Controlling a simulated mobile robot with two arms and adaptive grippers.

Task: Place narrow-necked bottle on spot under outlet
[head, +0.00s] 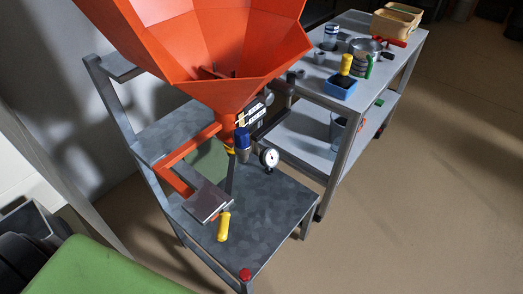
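An orange hopper (205,50) stands over a grey metal stand. Its outlet, with a blue part (242,138) and a grey end, hangs above the stand's lower plate (270,205). I see no bottle on the plate below the outlet, and no marked spot can be made out. I cannot surely pick out the narrow-necked bottle. A small white and blue container (331,33) stands on the side table, but its neck is too small to tell. Neither of my grippers can be made out.
The side table (397,65) holds a blue tray (340,88), a metal bowl (365,46), tan boxes (389,24) and small items. A clear container (337,127) stands on its lower shelf. A dial gauge (269,158) and yellow handle (224,226) are by the stand. Floor at right is free.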

